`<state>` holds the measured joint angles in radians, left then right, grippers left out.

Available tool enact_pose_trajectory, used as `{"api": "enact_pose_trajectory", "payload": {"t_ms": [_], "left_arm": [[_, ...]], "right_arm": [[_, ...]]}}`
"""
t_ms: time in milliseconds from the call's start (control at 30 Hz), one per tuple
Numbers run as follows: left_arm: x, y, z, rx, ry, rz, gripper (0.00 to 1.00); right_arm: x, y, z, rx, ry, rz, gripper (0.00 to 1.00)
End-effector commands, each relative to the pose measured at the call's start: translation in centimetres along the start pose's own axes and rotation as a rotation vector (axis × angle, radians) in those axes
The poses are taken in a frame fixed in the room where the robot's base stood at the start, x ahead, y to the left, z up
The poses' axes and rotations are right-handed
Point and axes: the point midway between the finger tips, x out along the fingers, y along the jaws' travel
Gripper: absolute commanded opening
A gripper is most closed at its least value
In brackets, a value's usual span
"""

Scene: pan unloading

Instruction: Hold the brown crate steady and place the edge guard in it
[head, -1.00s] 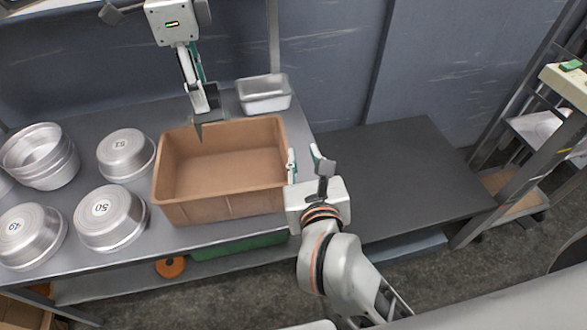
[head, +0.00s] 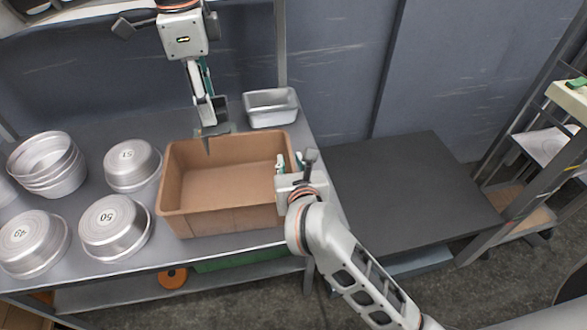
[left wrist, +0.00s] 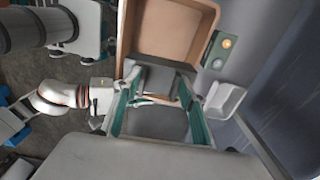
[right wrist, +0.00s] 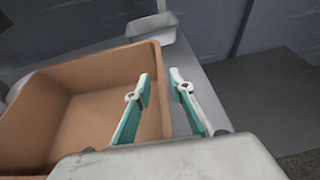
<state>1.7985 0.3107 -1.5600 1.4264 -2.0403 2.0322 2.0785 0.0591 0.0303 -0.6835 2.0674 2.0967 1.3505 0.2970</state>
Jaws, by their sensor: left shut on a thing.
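The brown crate (head: 226,222) stands empty on the metal table; its walls also show in the left wrist view (left wrist: 127,38) and right wrist view (right wrist: 85,75). My left gripper (head: 208,108) comes in from the back and is shut on the dark grey, angular edge guard (head: 214,131), held by the crate's back rim in the picture. The guard also shows in the left wrist view (left wrist: 160,68). My right gripper (head: 289,163) is open at the crate's right wall. In the right wrist view its fingers (right wrist: 160,92) lie either side of that wall, apart from each other.
Several round metal pans (head: 113,226) stand left of the crate. A small rectangular metal pan (head: 271,108) stands behind its back right corner. A bare dark table (head: 405,190) lies to the right. A shelf rack stands at the far right.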

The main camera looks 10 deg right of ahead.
Motion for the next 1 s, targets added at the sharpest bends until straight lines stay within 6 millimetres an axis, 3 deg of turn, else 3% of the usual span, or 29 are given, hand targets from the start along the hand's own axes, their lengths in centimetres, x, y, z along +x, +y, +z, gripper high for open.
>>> {"api": "enact_pose_trajectory", "payload": {"t_ms": [433, 500, 533, 767, 1000], "left_arm": [[0.0, 0.0, 0.0, 0.0, 0.0, 0.0, 0.19], [0.0, 0.0, 0.0, 0.0, 0.0, 0.0, 0.19], [0.0, 0.0, 0.0, 0.0, 0.0, 0.0, 0.19], [0.0, 0.0, 0.0, 0.0, 0.0, 0.0, 0.19], [1.4, 0.0, 0.0, 0.001, 0.0, 0.001, 0.19]], "right_arm": [[1.0, -0.1, 0.0, 0.001, -0.001, -0.001, 0.22], [1.0, -0.1, 0.1, 0.001, -0.001, -0.001, 0.04], [1.0, -0.1, 0.1, 0.001, -0.001, -0.001, 0.0], [0.9, -0.1, 0.1, 0.0, -0.001, -0.001, 0.0], [0.9, 0.0, 0.1, 0.0, -0.001, -0.001, 0.0]]}}
